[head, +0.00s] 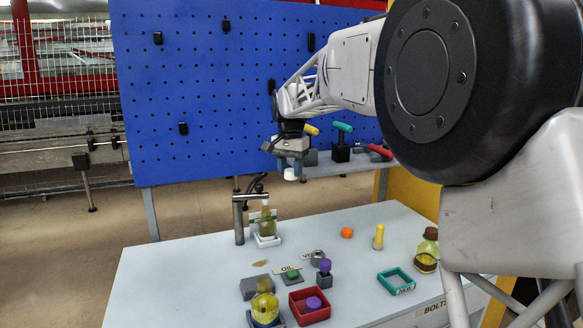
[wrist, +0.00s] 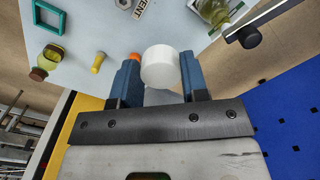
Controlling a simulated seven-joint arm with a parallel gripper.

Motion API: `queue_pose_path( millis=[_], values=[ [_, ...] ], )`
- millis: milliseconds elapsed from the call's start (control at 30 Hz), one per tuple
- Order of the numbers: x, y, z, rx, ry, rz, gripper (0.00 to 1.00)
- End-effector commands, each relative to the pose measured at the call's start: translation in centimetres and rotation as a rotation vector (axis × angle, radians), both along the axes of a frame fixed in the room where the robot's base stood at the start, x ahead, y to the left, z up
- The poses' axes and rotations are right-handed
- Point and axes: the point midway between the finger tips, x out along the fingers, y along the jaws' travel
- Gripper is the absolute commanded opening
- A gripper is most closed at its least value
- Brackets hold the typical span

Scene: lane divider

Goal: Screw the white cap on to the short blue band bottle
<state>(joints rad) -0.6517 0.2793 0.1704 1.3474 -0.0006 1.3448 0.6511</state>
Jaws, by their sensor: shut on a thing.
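My gripper (head: 290,162) is raised above the back of the table. It is shut on the white cap (head: 290,174), which shows between the blue fingers in the wrist view (wrist: 160,66). A short bottle with yellow contents and a bluish lower part (head: 265,309) stands at the front left, well below and apart from the cap; its band is hard to make out. Another bottle with a green band (head: 267,224) stands in a white holder at a metal stand, below and left of my gripper. A brownish bottle (head: 427,252) stands at the right.
The metal stand (head: 239,222) with its side arm rises near the table's back left. A red tray (head: 309,317) with a purple cap, a teal frame (head: 396,293), an orange cap (head: 347,232) and a yellow peg (head: 378,241) lie around. The back middle of the table is mostly clear.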

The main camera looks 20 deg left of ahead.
Motion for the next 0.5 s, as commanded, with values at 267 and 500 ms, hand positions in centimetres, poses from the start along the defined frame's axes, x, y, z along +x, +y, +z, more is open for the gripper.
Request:
queue_pose_path(
  millis=[267,500],
  values=[
    [-4.2,-0.1,-0.5,-0.001,-0.003,0.005,0.19],
    [-9.2,-0.7,-1.6,-0.002,-0.005,0.008,0.19]
  ],
)
